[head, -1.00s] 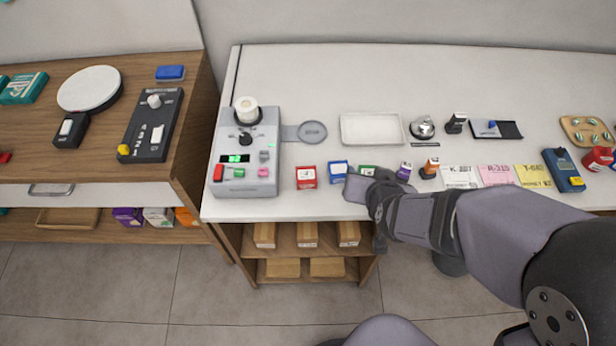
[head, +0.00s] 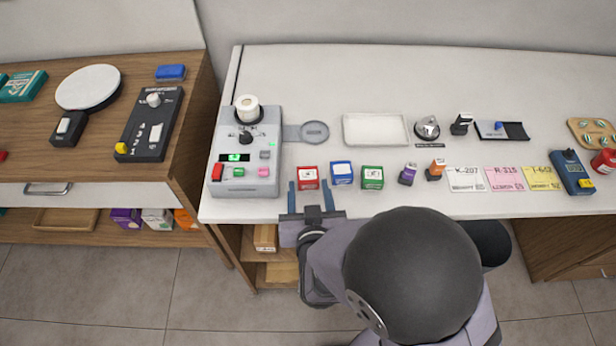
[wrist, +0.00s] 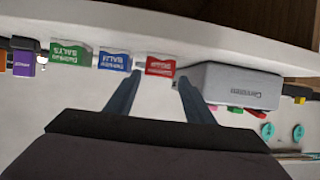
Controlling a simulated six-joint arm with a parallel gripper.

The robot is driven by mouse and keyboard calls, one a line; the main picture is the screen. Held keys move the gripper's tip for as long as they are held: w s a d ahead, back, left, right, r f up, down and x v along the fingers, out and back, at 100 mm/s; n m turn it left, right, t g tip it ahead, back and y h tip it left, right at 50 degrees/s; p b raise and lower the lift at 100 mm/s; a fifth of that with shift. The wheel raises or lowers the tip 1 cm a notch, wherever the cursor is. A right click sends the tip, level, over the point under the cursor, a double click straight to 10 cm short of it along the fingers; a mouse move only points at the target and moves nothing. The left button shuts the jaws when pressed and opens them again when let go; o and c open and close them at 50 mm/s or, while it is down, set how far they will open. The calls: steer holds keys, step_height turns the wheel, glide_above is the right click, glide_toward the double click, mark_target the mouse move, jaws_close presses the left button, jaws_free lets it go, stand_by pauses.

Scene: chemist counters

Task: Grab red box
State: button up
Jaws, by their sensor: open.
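The red box (head: 307,178) stands on the white counter near its front edge, to the right of the grey machine. My gripper (head: 308,186) is open and empty at the front edge of the counter. Its two blue fingers point at the red box, one towards each side of it. In the wrist view, the red box (wrist: 160,67) shows between and just beyond the fingertips (wrist: 161,78). Whether the fingers touch it, I cannot tell.
A blue box (head: 342,174) stands close on the red box's right, with a green box (head: 372,177) beyond. The grey machine (head: 245,150) stands to the left. A white tray (head: 376,129) lies behind, with clear counter between.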

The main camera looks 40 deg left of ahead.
mark_target(309, 183)
steer(key=shift+p+x, duration=0.85)
steer(key=shift+x, duration=2.15)
steer(key=shift+d+f, duration=0.1)
steer(key=shift+f, duration=0.05)
steer(key=c, duration=0.8)
